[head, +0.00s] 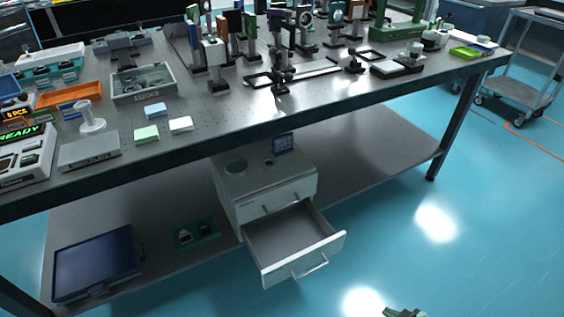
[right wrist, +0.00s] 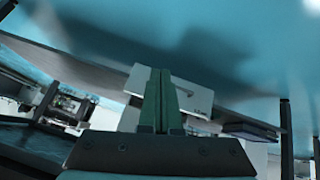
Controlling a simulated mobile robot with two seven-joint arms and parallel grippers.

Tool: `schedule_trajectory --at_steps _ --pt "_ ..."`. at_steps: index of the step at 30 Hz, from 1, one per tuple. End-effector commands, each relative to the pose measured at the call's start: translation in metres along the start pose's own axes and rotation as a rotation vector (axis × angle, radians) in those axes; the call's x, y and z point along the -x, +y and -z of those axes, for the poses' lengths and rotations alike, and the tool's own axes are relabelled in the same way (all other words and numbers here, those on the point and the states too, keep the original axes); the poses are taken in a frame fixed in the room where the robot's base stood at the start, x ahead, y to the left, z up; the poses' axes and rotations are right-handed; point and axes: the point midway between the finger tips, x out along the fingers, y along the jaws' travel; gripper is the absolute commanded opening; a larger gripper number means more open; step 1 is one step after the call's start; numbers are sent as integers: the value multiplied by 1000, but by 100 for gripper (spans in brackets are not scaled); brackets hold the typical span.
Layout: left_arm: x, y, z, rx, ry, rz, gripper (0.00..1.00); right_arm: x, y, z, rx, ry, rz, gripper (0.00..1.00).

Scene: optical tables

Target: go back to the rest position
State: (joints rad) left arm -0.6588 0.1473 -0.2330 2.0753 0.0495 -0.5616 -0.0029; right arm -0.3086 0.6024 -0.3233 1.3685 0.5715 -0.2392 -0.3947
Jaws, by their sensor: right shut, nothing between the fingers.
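My right gripper (head: 405,312) shows only as a small green and dark part at the bottom edge of the head view, over the blue floor and away from the table. In the right wrist view its two green fingers (right wrist: 157,98) are together with nothing between them. A white drawer unit (right wrist: 190,92) shows behind the fingers there. My left gripper is in neither view.
The optical table (head: 350,92) carries many mounts, trays and boxes. Below it stands the white drawer unit (head: 262,190) with its lower drawer (head: 310,262) pulled out. A cart (head: 520,90) stands at the right. The floor at the lower right is clear.

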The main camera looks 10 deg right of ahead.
Motion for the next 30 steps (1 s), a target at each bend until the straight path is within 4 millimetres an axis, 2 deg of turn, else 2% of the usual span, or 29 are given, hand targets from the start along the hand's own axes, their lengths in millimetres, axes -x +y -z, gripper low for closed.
schedule_trajectory --at_steps 3,9,19,30 --pt "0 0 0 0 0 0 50 17 -25 15 22 11 36 0" --pt "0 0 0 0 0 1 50 53 -58 44 56 30 65 0" --pt "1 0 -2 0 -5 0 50 119 -83 92 76 71 32 0" --pt "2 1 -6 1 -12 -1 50 110 -139 134 -243 144 66 0"
